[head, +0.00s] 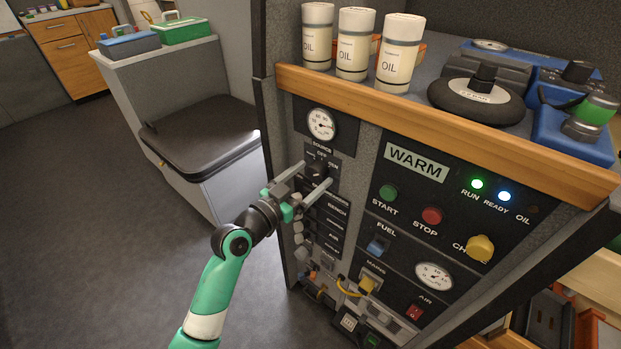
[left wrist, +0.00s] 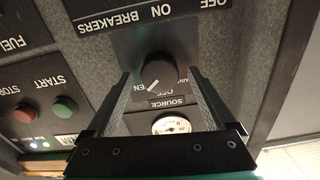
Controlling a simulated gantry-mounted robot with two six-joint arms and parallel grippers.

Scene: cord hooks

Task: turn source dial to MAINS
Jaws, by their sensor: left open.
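The source dial (head: 317,168) is a black round knob on the panel under the SOURCE label, below a round gauge. In the left wrist view, which is upside down, the dial (left wrist: 158,69) has a white pointer line aimed down and left, toward the partly hidden label ending in EN. OFF is printed below it, and the partly covered MAINS label is on the right. My left gripper (head: 313,175) is open, its fingers reaching to the panel on either side of the dial. In the left wrist view, gaps show between the knob and both fingers.
START (head: 388,193) and STOP (head: 431,215) buttons sit right of the dial. A row of breakers (head: 326,224) lies below it. A wooden ledge (head: 420,114) with oil bottles (head: 353,45) juts out above. Open floor lies left of the cabinet.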

